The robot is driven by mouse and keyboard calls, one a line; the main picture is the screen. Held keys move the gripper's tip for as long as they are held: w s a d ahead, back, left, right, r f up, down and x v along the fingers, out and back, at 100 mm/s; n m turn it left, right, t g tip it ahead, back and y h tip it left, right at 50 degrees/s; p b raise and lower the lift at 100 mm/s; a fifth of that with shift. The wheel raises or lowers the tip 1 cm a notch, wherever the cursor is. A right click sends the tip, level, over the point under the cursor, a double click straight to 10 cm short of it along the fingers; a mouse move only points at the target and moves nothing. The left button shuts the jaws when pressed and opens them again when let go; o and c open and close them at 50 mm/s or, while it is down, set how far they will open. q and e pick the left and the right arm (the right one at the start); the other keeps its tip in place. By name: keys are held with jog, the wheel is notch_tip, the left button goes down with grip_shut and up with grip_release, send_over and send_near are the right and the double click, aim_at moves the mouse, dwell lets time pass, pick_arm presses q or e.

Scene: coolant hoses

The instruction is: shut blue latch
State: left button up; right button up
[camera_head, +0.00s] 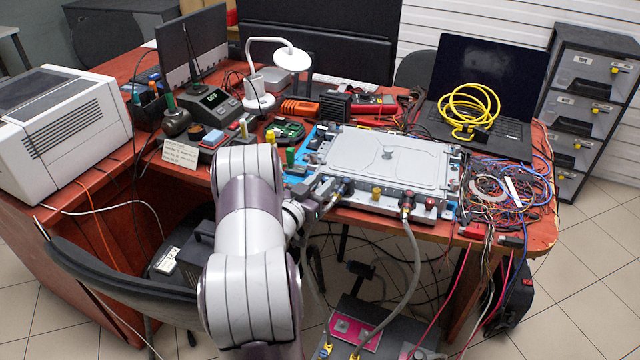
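A silver server-like unit (385,160) lies flat on a blue mat (298,172) on the red-brown desk. Two round dark hose connectors sit on its front edge: a left connector (344,187) with a bluish part, and a right connector (407,203) with red on it. A grey hose (414,255) hangs from the right connector. The blue latch is too small to make out clearly. My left gripper (328,192) is at the left connector, touching or very close to it. Its fingers are too small to read. My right gripper is out of view.
A coolant box with a pink panel (352,333) stands low in front of the desk. A chair (125,285) is at left. Tangled wires (508,190) and a laptop (487,95) with a yellow cable lie at right. A white lamp (283,58) stands behind.

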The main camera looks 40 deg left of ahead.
pick_arm(q)
jog(key=s+d, duration=0.1)
jog(key=s, duration=0.6)
jog(key=shift+s+d+p, duration=0.15)
jog(key=shift+s+p, duration=0.1)
jog(key=shift+p, duration=0.1)
